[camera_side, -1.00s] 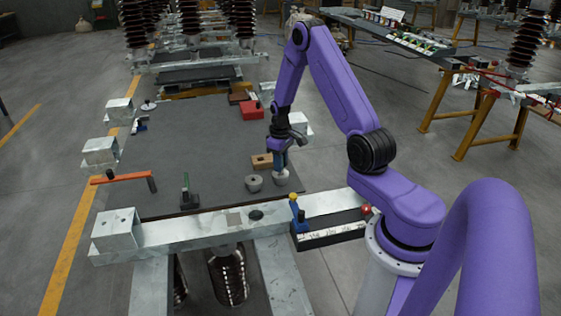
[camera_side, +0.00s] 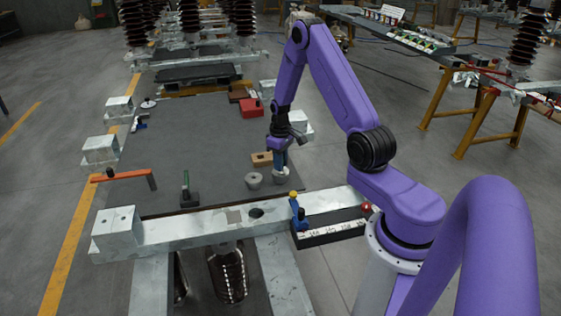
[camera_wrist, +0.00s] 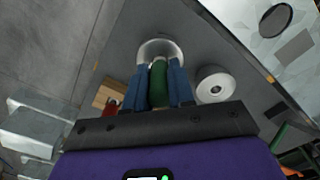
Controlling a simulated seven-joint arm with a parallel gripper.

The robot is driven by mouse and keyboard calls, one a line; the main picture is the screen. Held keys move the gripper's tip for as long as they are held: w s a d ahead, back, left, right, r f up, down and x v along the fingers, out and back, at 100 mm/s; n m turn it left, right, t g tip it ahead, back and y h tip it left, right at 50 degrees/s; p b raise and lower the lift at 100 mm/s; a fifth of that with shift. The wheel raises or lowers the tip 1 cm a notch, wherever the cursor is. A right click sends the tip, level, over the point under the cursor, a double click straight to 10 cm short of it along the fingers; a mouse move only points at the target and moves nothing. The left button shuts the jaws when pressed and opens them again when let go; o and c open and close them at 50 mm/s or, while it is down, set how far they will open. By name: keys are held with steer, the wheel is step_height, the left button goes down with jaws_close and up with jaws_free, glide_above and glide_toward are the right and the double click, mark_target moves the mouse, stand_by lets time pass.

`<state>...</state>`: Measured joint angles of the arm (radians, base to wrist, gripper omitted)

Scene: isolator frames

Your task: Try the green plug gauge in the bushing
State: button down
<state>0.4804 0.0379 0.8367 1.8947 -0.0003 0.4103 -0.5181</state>
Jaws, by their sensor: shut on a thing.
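My gripper (camera_side: 280,163) points down over the dark mat, with its blue fingers shut on the green plug gauge (camera_wrist: 158,86). The gauge stands between the fingers in the wrist view, its pale lower end at a grey metal ring (camera_wrist: 160,46). That ring also shows under my fingers in the side view (camera_side: 283,173). I cannot tell whether the gauge end is inside its bore or just above it. A second grey ring (camera_wrist: 215,85) with a small bore lies beside it, apart from my fingers, and also shows in the side view (camera_side: 253,180). Which is the task's bushing is not marked.
A wooden block (camera_side: 262,159) stands close behind the rings. A black rack (camera_side: 330,226) with a blue-and-yellow piece and a red knob (camera_side: 366,208) lies at the front right. A steel beam (camera_side: 190,226) borders the mat's front. The mat's middle left is clear.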

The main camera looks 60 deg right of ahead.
steer(key=shift+r, duration=0.2)
steer(key=shift+r, duration=3.6)
